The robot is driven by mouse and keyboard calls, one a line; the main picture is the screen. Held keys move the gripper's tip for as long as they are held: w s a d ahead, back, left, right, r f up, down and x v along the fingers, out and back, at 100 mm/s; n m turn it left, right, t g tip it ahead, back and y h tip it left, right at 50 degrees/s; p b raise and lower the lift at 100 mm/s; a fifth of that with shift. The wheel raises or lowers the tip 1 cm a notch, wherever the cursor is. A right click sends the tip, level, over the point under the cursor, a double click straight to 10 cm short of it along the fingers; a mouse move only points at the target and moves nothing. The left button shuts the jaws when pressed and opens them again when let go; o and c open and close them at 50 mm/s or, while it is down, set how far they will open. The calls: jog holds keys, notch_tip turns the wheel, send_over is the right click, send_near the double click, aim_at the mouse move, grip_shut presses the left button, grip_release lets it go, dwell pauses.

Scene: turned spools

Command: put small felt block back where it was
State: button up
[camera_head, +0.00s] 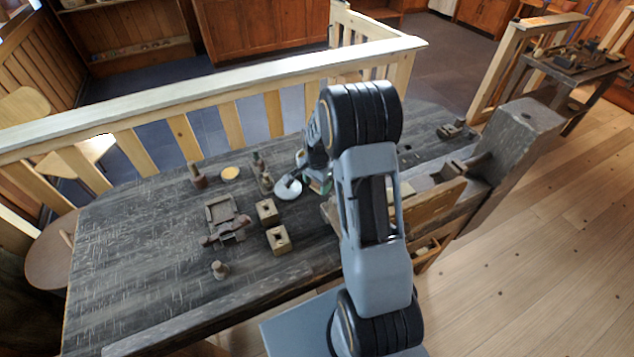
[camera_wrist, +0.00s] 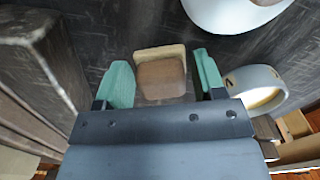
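The small felt block (camera_wrist: 161,80) has a brown face and a tan edge.
The dark table (camera_head: 140,240) has free room at left and front. A square wooden tray (camera_head: 222,213), two tan blocks with holes (camera_head: 267,210) (camera_head: 279,240) and several turned pieces stand left of my gripper. A grey ring (camera_wrist: 258,90) is close to the right finger. A railing (camera_head: 215,82) runs behind.

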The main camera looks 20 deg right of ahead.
jog(key=shift+o, duration=0.9)
jog(key=shift+r, duration=0.3)
notch_tip(320, 180, up, 11)
jog(key=s+a+r+n+t, duration=0.2)
jog(key=s+a+r+n, duration=0.2)
jog(key=s+n, duration=0.3)
jog(key=s+a+r+n+t, duration=0.2)
jog(key=s+a+r+n, duration=0.2)
jog(key=s, duration=0.7)
jog(key=shift+s+a+r+n, duration=0.25)
jog(key=shift+a+n, duration=0.55)
jog(key=shift+n, duration=0.6)
